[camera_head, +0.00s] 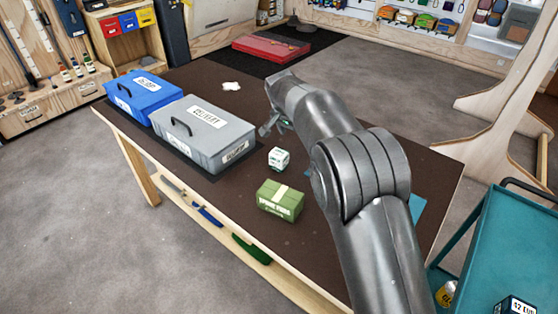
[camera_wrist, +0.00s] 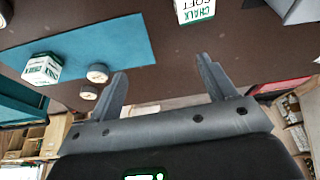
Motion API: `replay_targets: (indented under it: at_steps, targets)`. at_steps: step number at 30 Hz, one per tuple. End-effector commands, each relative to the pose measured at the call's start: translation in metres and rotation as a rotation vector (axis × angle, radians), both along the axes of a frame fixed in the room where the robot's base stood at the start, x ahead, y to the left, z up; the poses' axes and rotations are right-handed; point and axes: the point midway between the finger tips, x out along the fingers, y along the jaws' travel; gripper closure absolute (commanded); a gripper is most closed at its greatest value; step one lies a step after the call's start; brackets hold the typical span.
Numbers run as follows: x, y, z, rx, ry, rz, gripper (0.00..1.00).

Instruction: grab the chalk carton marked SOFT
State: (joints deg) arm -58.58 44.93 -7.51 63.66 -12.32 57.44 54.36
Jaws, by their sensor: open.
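The white carton with green print marked SOFT CHALK (camera_wrist: 195,9) is cut off by the top edge of the wrist view. The small white-green carton (camera_head: 279,158) on the dark table, beside the grey case, appears to be the same one; its print is too small to read there. In the head view my gripper (camera_head: 268,126) is above the table, partly hidden by my arm.
A green box (camera_head: 281,200) stands near the white carton. A grey case (camera_head: 204,132) and a blue case (camera_head: 142,92) lie at the left. Tape rolls (camera_wrist: 97,73) lie by the blue mat. A teal cart (camera_head: 503,240) stands at the right.

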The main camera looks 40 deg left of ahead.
Motion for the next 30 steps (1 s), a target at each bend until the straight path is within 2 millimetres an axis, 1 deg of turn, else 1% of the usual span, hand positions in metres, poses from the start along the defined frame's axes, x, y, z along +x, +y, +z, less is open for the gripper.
replay_targets:
  at_steps: [1,3,6,9,11,14,18,21,26,30]
  targets:
    - [-0.01,0.019,-0.015,-0.006,-0.004,0.01,0.24]
    - [-0.02,0.038,-0.03,-0.008,-0.009,0.015,0.24]
    - [-0.03,0.055,-0.043,-0.009,-0.015,0.017,0.24]
    - [-0.036,0.063,-0.05,-0.01,-0.018,0.02,0.24]
    - [-0.035,0.065,-0.054,-0.009,-0.019,0.019,0.24]
    - [-0.031,0.065,-0.064,-0.01,-0.018,0.019,0.24]
    - [-0.022,0.065,-0.085,-0.011,-0.017,0.018,0.24]
    - [-0.017,0.066,-0.098,-0.009,-0.017,0.019,0.24]
    - [-0.013,0.067,-0.107,-0.009,-0.018,0.019,0.24]
    - [-0.005,0.066,-0.125,-0.011,-0.017,0.02,0.24]
